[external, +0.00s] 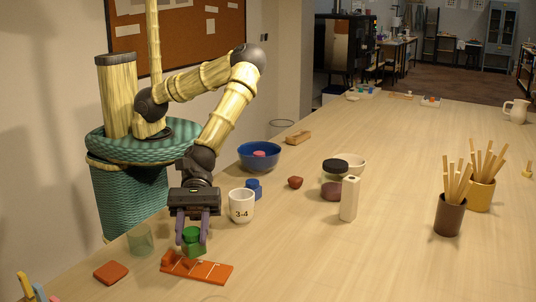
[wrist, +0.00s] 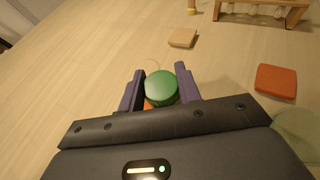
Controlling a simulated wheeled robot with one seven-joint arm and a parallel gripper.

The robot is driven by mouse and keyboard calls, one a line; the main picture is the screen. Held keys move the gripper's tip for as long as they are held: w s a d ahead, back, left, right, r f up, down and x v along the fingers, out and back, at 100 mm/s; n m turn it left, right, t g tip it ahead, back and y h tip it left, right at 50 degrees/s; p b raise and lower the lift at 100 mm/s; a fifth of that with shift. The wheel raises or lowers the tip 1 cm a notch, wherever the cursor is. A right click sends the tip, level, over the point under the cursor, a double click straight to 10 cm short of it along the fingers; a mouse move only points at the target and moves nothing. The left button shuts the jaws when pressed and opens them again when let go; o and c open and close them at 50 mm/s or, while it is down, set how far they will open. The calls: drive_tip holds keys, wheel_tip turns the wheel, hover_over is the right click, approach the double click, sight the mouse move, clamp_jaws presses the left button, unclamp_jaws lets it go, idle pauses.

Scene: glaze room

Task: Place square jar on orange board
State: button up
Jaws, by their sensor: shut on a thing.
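The green square jar (external: 194,249) with its round green lid is between the fingers of my gripper (external: 192,236), which is shut on it. In the wrist view, the round green lid of the jar (wrist: 161,88) shows between the two dark purple fingers of my gripper (wrist: 160,90). The orange board (external: 212,272) lies on the table with a raised piece at its left end. The jar appears at the board's back edge; I cannot tell whether it touches the board. A bit of orange shows below the lid in the wrist view; most of the board is hidden there.
A red-orange square (external: 111,272) lies left of the board, near a translucent green cup (external: 140,240). A white mug marked 3-4 (external: 241,206) and a blue object (external: 254,189) stand behind right. A white bottle (external: 349,198) is farther right. The table right of the board is clear.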

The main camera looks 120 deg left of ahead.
sight(193, 246)
drive_tip(key=shift+f+p, duration=0.3)
drive_tip(key=shift+f, duration=1.55)
drive_tip(key=shift+f, duration=0.2)
drive_tip(key=o, duration=1.1)
drive_tip(key=shift+r, duration=0.1)
drive_tip(key=shift+r, duration=0.15)
drive_tip(key=b+v, duration=0.1)
drive_tip(key=v, duration=1.1)
drive_tip(key=shift+b, duration=0.4)
